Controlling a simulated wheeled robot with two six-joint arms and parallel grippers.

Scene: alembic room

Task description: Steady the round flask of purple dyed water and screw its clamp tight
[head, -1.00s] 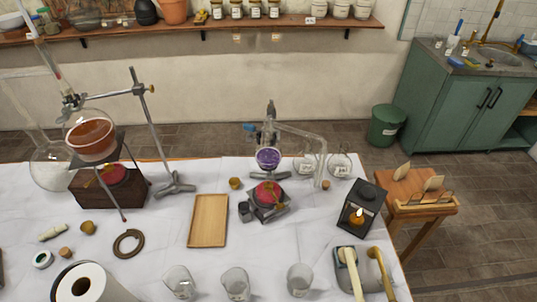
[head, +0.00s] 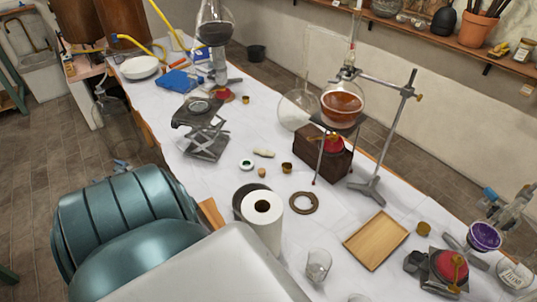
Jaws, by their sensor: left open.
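The round flask of purple dyed water (head: 485,237) is at the far right of the head view, beside a red-topped burner (head: 450,264). Its clamp (head: 507,210) and a blue-tipped part (head: 490,194) show just above it, cut by the picture's edge. I cannot tell whether the clamp is tight. My left gripper (head: 122,165) shows small at the left, beyond my teal arm, over the floor beside the table. It is open, far from the flask, and mostly hidden by the arm. My right gripper is not in view.
A flask of orange liquid (head: 342,104) stands on a tripod beside a metal stand (head: 385,140). A wooden tray (head: 376,240), paper roll (head: 262,222), glass beaker (head: 318,265) and lab jack (head: 205,140) stand on the white-clothed table.

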